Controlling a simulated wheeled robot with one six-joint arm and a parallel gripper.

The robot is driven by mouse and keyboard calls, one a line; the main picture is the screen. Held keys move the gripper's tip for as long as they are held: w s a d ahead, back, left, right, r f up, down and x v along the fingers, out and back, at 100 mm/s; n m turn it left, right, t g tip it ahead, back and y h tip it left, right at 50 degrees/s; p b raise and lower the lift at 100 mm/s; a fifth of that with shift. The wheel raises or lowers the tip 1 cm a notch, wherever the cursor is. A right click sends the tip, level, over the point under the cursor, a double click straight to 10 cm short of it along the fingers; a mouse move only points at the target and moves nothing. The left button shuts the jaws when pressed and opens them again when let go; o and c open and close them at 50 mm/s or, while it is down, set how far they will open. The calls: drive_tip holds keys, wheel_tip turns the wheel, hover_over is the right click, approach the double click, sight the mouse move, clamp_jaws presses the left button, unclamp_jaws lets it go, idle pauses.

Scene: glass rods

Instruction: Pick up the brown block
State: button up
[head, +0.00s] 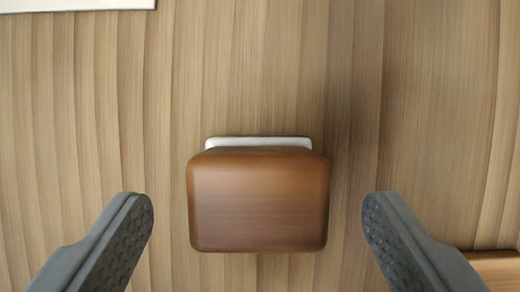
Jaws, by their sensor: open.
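The brown block (258,202) has rounded edges and shows in the lower middle of the head view. A white or light grey piece (258,142) shows along its upper edge, partly hidden behind the block. My gripper (258,216) is open, with one dark grey finger on each side of the block. There is a clear gap between the block and each fingertip. The fingers touch nothing that I can see.
The surface (100,120) is wood with vertical grain and mostly bare. A white flat object (75,4) is cut off at the top left edge. A brown wooden piece (498,268) shows at the lower right, partly behind the right finger.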

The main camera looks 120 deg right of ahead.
sight(260, 219)
drive_tip(key=shift+x, duration=1.55)
drive_tip(key=shift+r, duration=0.1)
drive_tip(key=c, duration=1.2)
drive_tip(key=shift+r, duration=5.05)
